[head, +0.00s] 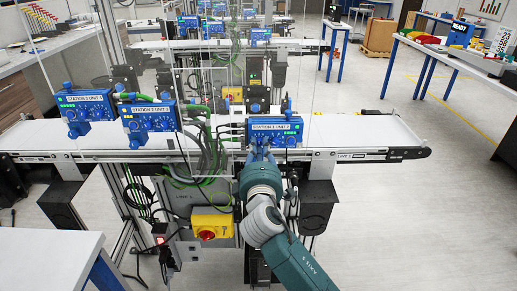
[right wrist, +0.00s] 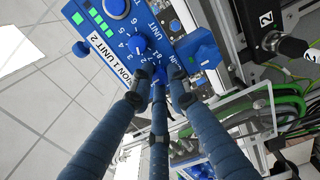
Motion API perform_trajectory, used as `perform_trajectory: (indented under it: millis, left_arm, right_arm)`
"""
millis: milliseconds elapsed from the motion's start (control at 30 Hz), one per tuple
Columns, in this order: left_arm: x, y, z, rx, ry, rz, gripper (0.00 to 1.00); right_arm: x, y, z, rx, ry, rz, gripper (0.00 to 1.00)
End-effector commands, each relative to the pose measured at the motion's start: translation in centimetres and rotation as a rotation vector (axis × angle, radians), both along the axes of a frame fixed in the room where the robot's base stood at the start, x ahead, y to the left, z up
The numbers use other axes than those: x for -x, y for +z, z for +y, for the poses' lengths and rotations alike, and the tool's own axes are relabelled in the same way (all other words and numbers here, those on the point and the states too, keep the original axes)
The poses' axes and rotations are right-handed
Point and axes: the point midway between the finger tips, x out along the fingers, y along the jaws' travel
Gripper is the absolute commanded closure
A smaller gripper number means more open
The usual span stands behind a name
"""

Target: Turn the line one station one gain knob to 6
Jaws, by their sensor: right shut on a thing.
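The station 1 unit 2 box (head: 274,126) is a blue control box on the front conveyor, labelled LINE 1. The exact reading is not clear. My right gripper (head: 262,153) reaches the lower front of the box. In the right wrist view its fingers (right wrist: 157,80) close in at the lower edge of the dial, shut on the knob. The fingers hide part of the contact. My left gripper is not in view.
Two more blue station boxes (head: 151,116) (head: 85,106) stand left along the belt (head: 365,133). A yellow switch box (head: 211,224) and cables (head: 207,150) are below.

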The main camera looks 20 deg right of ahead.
Motion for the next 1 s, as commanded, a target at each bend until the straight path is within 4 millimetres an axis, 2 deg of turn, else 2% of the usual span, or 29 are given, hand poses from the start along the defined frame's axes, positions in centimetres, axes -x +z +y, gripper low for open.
perform_trajectory:
  millis: [33,1000]
  left_arm:
    - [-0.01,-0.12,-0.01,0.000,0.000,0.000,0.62]
    - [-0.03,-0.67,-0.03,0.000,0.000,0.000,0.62]
  right_arm:
    - [0.01,0.08,-0.54,-0.005,-0.012,-0.004,1.00]
    - [0.03,-0.09,-0.59,-0.082,-0.013,-0.023,1.00]
